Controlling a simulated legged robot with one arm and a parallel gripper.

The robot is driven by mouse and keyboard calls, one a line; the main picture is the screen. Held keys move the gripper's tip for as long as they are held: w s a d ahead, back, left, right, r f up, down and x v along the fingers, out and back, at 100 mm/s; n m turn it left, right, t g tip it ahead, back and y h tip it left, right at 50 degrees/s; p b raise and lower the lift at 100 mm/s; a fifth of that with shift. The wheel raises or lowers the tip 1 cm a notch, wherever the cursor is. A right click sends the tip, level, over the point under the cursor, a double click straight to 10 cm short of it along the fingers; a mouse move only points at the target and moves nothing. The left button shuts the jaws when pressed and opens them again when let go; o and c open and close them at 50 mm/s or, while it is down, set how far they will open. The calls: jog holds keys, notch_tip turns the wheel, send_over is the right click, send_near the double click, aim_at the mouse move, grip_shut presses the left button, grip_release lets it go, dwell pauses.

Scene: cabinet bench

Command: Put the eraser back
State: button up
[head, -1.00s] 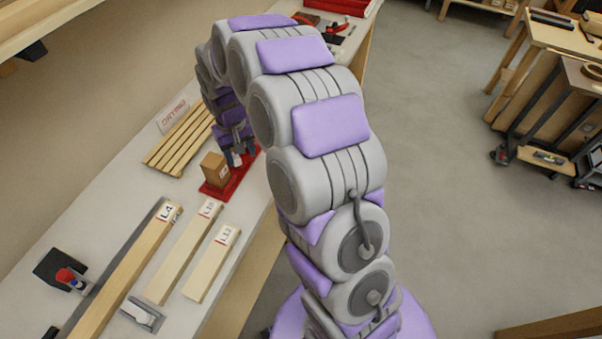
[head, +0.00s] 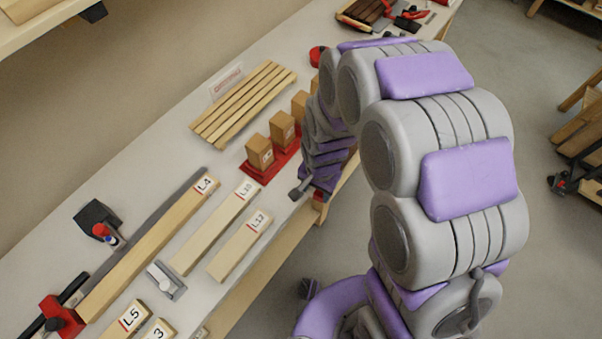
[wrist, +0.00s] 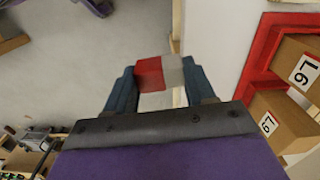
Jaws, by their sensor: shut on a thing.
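The eraser is a small block, red on one half and whitish on the other (wrist: 150,75). It sits between the two blue fingers of my gripper (wrist: 162,88) in the wrist view, and the fingers are shut on it. In the head view my gripper (head: 316,192) hangs near the front edge of the bench (head: 150,175), right of the red tray. A bit of red shows at the gripper there, but most of the eraser is hidden by the arm.
A red tray (head: 252,172) holds wooden blocks (head: 260,152) with labels; it also shows in the wrist view (wrist: 262,60). A slatted wooden rack (head: 243,103) lies behind. Labelled wooden bars (head: 240,245) lie in front. Open floor is right of the bench.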

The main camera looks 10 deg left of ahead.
jog(key=s+f+m, duration=0.1)
jog(key=s, duration=0.5)
jog(key=w+a, duration=0.2)
jog(key=w, duration=0.2)
jog(key=w+a+f, duration=0.1)
jog(key=w+a, duration=0.1)
jog(key=w, duration=0.2)
jog(key=w+a+f+b, duration=0.1)
jog(key=w+a, duration=0.1)
jog(key=w, duration=0.3)
jog(key=shift+w, duration=0.45)
jog(key=f, duration=0.1)
jog(key=a+f, duration=0.1)
jog(key=f, duration=0.1)
jog(key=shift+f+b, duration=0.3)
jog(key=shift+b, duration=0.05)
jog(key=shift+d, duration=0.15)
jog(key=o, duration=0.7)
jog(key=shift+d, duration=0.15)
jog(key=o, duration=0.3)
